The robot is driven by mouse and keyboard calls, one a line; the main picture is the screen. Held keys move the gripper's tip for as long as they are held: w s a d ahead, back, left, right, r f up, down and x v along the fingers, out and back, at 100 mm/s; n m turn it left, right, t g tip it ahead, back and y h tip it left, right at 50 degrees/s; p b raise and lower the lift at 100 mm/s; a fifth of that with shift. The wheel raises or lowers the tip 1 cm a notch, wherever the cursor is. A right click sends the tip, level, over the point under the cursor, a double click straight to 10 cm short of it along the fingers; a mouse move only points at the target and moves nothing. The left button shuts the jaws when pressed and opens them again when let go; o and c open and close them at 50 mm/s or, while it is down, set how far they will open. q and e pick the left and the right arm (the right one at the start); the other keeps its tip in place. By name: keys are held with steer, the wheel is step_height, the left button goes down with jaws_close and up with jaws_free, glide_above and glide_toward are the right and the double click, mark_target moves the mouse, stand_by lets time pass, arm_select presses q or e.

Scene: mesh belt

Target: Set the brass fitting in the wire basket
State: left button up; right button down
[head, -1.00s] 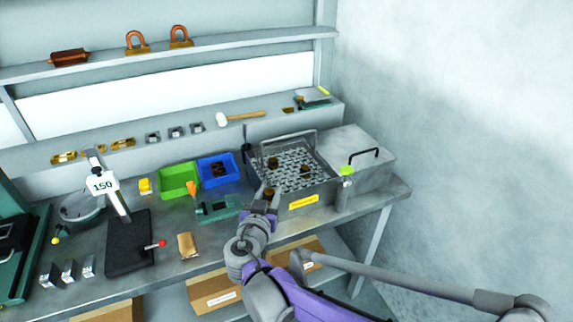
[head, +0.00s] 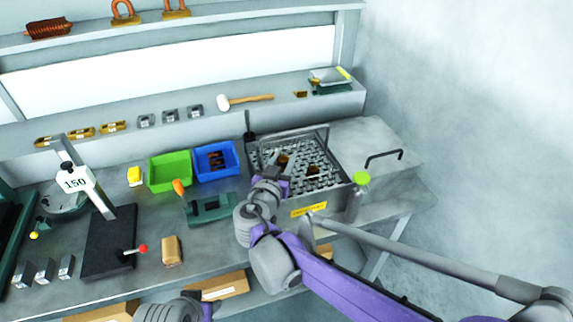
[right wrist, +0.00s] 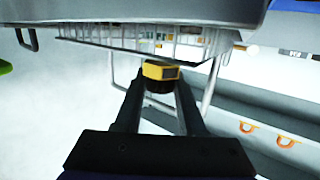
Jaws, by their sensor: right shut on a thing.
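The wire basket (head: 328,178) sits in a grey tub with a yellow label, its wire handle up at the back. It also shows in the right wrist view (right wrist: 125,42). Two brown fittings, one at the left (head: 283,160) and one near the middle (head: 312,171), are in the basket. My right gripper (head: 272,180) is at the basket's front left edge. In the right wrist view it is shut on the brass fitting (right wrist: 160,71), yellow on top with a dark lower part. The head view hides the held fitting behind the gripper. My left gripper's fingers are out of view.
A grey lidded box (head: 375,150) and a green-topped bottle (head: 360,185) stand right of the basket. A blue bin (head: 233,172), a green bin (head: 160,184) and a green vise (head: 210,210) stand left. A mallet (head: 240,100) lies on the ledge behind.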

steer(key=f+b, duration=0.1)
steer(key=f, duration=0.2)
steer(key=shift+s+b, duration=0.2)
steer(key=shift+b, duration=0.2)
steer(key=shift+w+d, duration=0.1)
steer(key=shift+w, duration=0.25)
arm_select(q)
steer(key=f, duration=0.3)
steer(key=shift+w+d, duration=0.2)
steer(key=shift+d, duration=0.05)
arm_select(e)
steer(key=shift+s+f, duration=0.3)
steer(key=shift+f, duration=0.25)
steer(key=c, duration=0.5)
jaws_free()
steer(key=shift+r, duration=0.3)
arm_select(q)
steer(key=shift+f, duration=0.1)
arm_select(e)
steer(key=r+v, duration=0.1)
steer(key=v, duration=1.1)
steer(key=shift+w, duration=0.15)
